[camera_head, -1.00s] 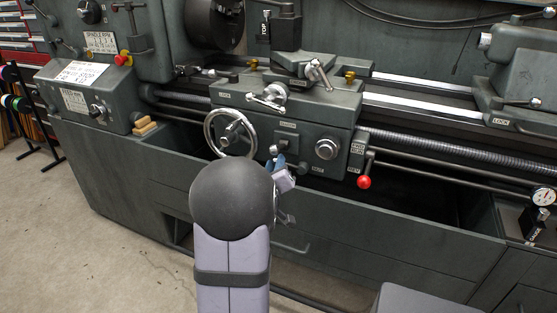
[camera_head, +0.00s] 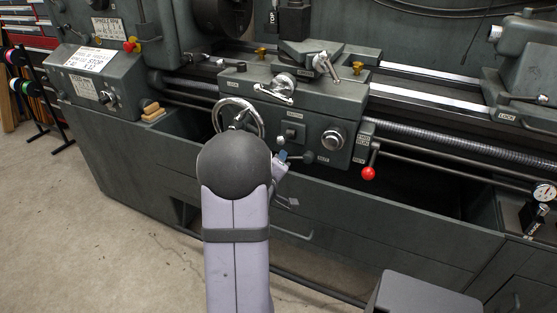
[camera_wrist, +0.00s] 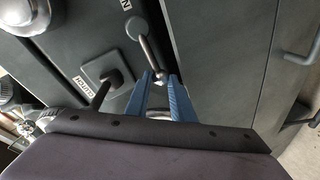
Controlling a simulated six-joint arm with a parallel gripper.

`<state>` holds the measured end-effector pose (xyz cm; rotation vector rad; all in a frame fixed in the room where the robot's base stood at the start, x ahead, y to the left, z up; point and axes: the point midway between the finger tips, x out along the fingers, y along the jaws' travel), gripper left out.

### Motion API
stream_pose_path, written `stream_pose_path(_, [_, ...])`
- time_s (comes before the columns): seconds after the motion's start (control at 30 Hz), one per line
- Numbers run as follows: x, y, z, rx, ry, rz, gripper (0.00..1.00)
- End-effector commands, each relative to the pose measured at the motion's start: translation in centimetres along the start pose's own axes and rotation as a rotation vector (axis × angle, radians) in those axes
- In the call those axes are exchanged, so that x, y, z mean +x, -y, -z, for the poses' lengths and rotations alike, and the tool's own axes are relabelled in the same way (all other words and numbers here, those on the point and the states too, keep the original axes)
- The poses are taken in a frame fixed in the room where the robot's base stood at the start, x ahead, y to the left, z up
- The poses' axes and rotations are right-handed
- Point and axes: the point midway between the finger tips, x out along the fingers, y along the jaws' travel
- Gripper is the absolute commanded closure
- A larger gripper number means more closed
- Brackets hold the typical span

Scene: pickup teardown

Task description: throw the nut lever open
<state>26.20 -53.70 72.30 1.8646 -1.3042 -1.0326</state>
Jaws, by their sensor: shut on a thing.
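The nut lever (camera_wrist: 145,46) shows in the wrist view as a grey arm running from its round hub to a small ball end. The ball end sits between the tips of my gripper (camera_wrist: 160,80), whose two blue fingers are shut on it. In the head view my gripper (camera_head: 281,157) is in front of the lower part of the lathe's apron (camera_head: 262,104). The lever's dark hub shows just right of it, and my gripper covers the lever's end.
A clutch lever (camera_wrist: 102,92) on a square plate stands close beside my fingers in the wrist view. The large handwheel (camera_head: 258,112) is up and left of my gripper. A red-knobbed lever (camera_head: 368,173) hangs to the right. A chip tray lies below the apron.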

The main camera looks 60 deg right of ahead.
Motion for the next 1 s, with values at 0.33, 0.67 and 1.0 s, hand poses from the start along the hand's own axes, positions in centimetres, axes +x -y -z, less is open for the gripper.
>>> stream_pose_path(0.33, [-0.09, 0.61, -0.51, 0.002, 0.011, 0.014, 0.6])
stream_pose_path(0.67, [-0.09, 0.68, -0.48, 0.0, 0.01, 0.016, 0.6])
stream_pose_path(1.0, [-0.15, 0.43, -0.33, 0.056, -0.012, 0.011, 0.6])
